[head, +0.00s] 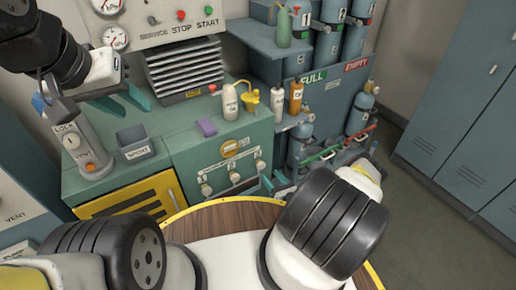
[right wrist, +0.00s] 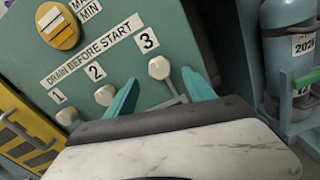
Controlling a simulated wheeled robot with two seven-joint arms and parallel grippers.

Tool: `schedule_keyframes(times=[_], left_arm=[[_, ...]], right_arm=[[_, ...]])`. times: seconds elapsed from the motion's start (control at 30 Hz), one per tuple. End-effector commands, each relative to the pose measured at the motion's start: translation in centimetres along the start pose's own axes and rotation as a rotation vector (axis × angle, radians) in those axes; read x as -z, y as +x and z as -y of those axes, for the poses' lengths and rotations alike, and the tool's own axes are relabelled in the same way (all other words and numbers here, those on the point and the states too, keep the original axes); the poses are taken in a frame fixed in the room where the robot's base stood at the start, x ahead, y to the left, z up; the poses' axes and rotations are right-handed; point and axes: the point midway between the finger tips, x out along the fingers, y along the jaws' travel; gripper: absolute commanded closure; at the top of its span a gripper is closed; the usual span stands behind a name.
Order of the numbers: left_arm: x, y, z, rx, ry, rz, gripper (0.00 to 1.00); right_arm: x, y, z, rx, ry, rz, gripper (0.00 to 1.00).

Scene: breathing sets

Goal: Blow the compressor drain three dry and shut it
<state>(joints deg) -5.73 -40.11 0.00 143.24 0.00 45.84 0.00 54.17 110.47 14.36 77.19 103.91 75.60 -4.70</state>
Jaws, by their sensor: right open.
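Drain three is a pale hexagonal knob (right wrist: 159,68) under the label "3" on the green compressor front. A short grey lever slants down and right from it. In the head view the knob (head: 261,165) is the rightmost in its row. My right gripper (right wrist: 158,80) is open, with one teal finger on each side of drain three; I cannot tell whether either touches it. In the head view my right wrist mostly hides this gripper. My left gripper (head: 126,101) is open and empty, above the green cabinet top near the small grey bin.
Drains one (right wrist: 66,116) and two (right wrist: 105,95) sit left of drain three. A lock post (head: 84,148) stands at left. Cylinders (head: 361,112) stand right of the compressor.

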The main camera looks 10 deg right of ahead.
Motion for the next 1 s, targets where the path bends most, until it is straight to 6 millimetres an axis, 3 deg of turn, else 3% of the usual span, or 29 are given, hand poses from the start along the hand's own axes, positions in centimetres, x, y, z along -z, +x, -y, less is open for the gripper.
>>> schedule_keyframes(times=[0.3,0.7,0.77,1.0], left_arm=[[0.0,0.0,0.0,0.0,0.0,0.0,0.64],[0.0,0.0,0.0,0.0,0.0,0.0,0.64],[0.0,0.0,0.0,0.0,0.0,0.0,0.64],[0.0,0.0,0.0,0.0,0.0,0.0,0.64]], right_arm=[[0.0,4.9,-0.1,-0.005,-0.003,-0.001,0.38],[0.0,6.0,-0.1,-0.003,-0.001,-0.001,0.38],[0.0,6.0,-0.1,-0.003,-0.001,-0.001,0.46],[0.0,6.0,-0.1,-0.004,-0.001,-0.001,0.93]])
